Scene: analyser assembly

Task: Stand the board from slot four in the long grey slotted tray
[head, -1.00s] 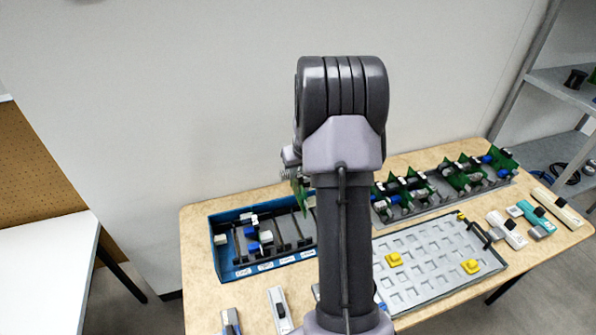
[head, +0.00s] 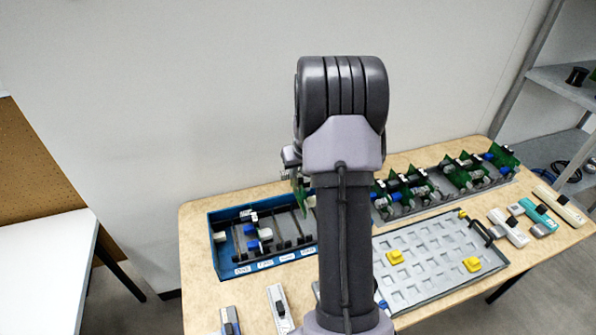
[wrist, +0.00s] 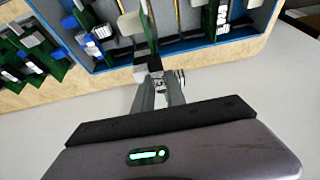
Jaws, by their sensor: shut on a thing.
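My gripper (wrist: 158,84) is shut on a board (wrist: 150,28), seen nearly edge-on in the wrist view. In the head view a green piece of the held board (head: 302,198) shows just left of my arm, above the blue slotted box (head: 216,266). My arm hides much of it, and I cannot tell whether its lower edge is clear of the box. The gripper (head: 290,172) shows only partly there. The long grey slotted tray (head: 436,200) lies at the back right with several green boards standing in it.
A shallow grey tray (head: 425,283) with pockets holds two yellow blocks (head: 396,257) in front of the long tray. White and teal modules (head: 540,217) lie at the right, and more lie at the front edge. A wall stands close behind the table.

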